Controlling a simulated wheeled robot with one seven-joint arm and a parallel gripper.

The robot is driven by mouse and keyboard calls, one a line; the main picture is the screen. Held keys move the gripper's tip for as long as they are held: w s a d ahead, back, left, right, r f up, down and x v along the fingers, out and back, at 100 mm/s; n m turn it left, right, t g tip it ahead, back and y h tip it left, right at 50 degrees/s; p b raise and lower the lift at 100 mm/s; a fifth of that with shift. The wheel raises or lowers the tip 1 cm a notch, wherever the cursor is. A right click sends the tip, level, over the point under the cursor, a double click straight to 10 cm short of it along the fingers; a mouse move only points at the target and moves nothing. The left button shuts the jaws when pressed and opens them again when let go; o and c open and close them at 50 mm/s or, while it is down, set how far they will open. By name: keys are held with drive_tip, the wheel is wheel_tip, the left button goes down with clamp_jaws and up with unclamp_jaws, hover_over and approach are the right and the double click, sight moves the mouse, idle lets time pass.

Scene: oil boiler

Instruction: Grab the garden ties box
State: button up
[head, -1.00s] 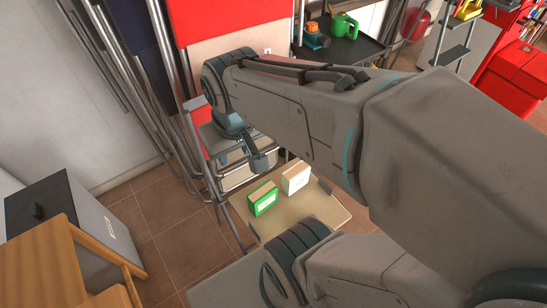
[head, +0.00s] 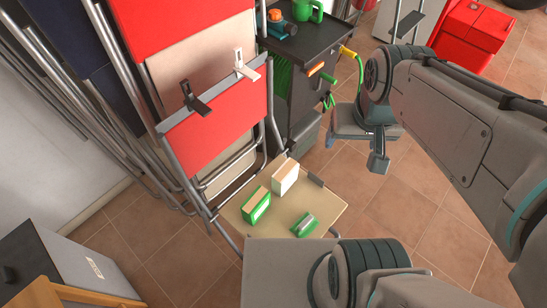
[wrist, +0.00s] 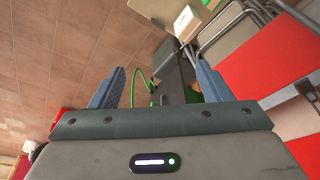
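Three small items lie on a low tan seat or table (head: 235,212). A green and brown box (head: 257,205) is at its left, a white box with a tan top (head: 285,177) is behind, and a green and grey item (head: 304,225) is in front. The lettering is too small to tell which is the garden ties box. My gripper (wrist: 160,85) is open and empty, its two blue fingers wide apart. In the head view my gripper (head: 378,160) hangs to the right of the seat, apart from the items. The white box also shows in the wrist view (wrist: 187,22).
A red folding chair (head: 215,120) with clips stands directly behind the seat. A dark cart (head: 310,50) with a green watering can (head: 308,10) and a green hose is behind it. A grey bin (head: 75,265) is at lower left. Tiled floor (head: 410,190) is open at right.

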drive_tip(key=w+a+f+m+b, duration=0.2)
drive_tip(key=w+a+f+b, duration=0.2)
drive_tip(key=f+b, duration=0.45)
drive_tip(key=m+g+b, duration=0.3)
drive_tip(key=m+b, duration=0.2)
drive_tip(key=b, duration=0.7)
approach(256, 199)
drive_tip(key=shift+s+d+f, duration=0.1)
drive_tip(key=shift+s+d, duration=0.05)
drive_tip(key=f+b, duration=0.2)
drive_tip(key=f, duration=0.6)
drive_tip(key=shift+a, duration=0.2)
drive_tip(key=shift+f+b, duration=1)
drive_tip(key=shift+f, duration=2.1)
drive_tip(key=shift+r, duration=0.1)
drive_tip(key=c, duration=1.1)
